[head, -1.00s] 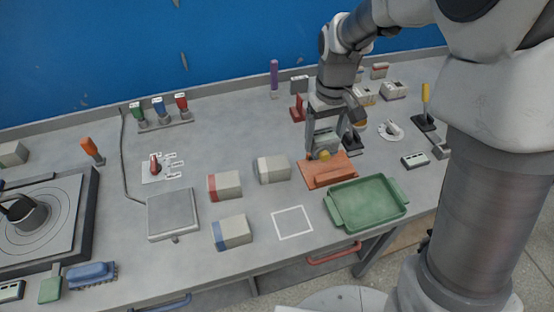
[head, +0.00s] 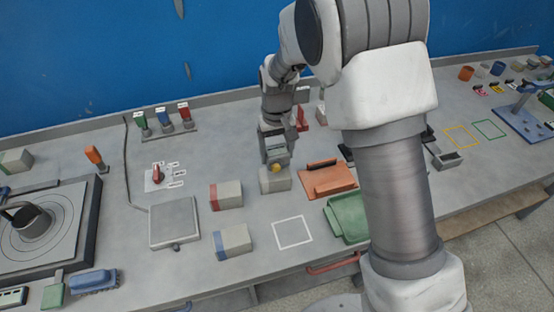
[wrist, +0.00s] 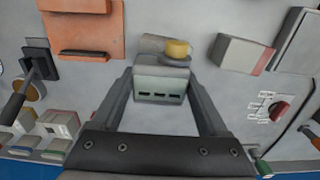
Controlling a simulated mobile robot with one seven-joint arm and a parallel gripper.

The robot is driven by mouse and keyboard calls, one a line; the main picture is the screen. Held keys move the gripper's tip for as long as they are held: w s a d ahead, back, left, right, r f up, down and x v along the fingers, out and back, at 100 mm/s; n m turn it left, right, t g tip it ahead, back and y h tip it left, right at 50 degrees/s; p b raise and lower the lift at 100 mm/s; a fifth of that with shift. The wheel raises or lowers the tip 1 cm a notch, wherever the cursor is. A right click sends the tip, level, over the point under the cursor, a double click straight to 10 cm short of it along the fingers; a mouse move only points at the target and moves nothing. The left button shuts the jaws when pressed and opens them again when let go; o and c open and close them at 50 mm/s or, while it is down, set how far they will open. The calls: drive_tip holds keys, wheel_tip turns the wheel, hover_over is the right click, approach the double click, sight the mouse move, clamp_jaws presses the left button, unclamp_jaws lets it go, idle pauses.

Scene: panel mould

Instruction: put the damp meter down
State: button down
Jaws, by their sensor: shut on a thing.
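The damp meter is a small pale green-grey box (wrist: 160,88) with dark slots and a yellow knob (wrist: 178,48). My gripper (wrist: 161,78) is shut on it, one finger on each side, in the wrist view. In the head view my gripper (head: 276,150) holds the meter, its yellow knob (head: 277,168) showing, over or just behind a grey block (head: 274,183). I cannot tell whether the meter touches the block. A white square outline (head: 293,232) on the bench, nearer the front edge, is empty.
An orange board with a handle (head: 327,178) and a green tray (head: 347,220) lie right of the grey block. Red-banded (head: 226,195) and blue-banded (head: 232,241) blocks and a grey plate (head: 174,222) lie left. A red-knobbed switch (head: 158,174) stands farther left.

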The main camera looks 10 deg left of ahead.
sight(277, 161)
drive_tip(key=shift+f, duration=1.7)
drive_tip(key=shift+f, duration=0.25)
unclamp_jaws()
drive_tip(key=shift+r, duration=0.15)
